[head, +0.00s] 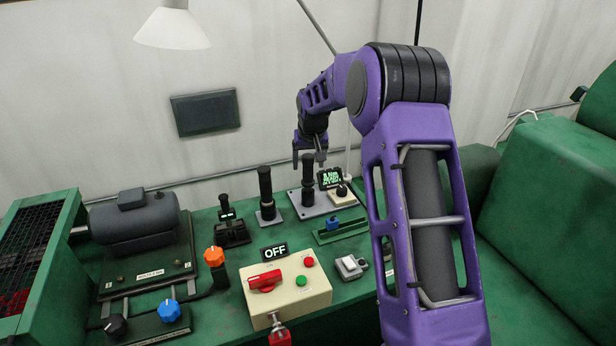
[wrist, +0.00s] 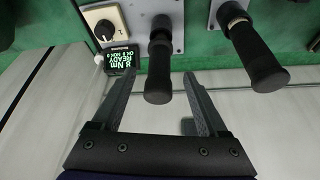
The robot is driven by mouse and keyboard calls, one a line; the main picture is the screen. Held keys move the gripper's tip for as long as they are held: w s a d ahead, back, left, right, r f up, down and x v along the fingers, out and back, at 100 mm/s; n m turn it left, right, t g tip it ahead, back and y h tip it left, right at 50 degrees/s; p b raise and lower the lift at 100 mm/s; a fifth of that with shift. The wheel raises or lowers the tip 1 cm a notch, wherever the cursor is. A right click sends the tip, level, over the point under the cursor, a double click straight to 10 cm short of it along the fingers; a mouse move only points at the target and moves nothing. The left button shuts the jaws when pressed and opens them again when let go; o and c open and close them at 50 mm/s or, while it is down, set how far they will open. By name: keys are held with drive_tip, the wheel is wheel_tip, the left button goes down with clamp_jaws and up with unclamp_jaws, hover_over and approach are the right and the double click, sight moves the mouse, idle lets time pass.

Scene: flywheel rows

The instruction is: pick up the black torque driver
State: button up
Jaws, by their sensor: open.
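The black torque driver stands upright on a grey plate beside a small lit display reading "8 Nm READY"; I take it to be the black handle (head: 307,172) below my gripper in the head view. In the wrist view its handle (wrist: 159,68) points toward the camera between the fingertips. My gripper (wrist: 161,77) is open, one finger on each side of the handle, with gaps showing. In the head view my gripper (head: 311,150) is just above and by the handle's top. Contact cannot be told.
A similar black handle (head: 265,192) stands close by on the left; it also shows in the wrist view (wrist: 257,55). The display (head: 329,178) and a dial box (head: 342,193) are right of the driver. A switch box (head: 288,288) stands in front, a motor (head: 135,220) far left.

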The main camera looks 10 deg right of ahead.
sight(308, 181)
drive_tip(key=x, duration=0.4)
drive_tip(key=shift+w+f, duration=0.15)
drive_tip(key=shift+w, duration=0.05)
drive_tip(key=shift+c, duration=0.3)
clamp_jaws()
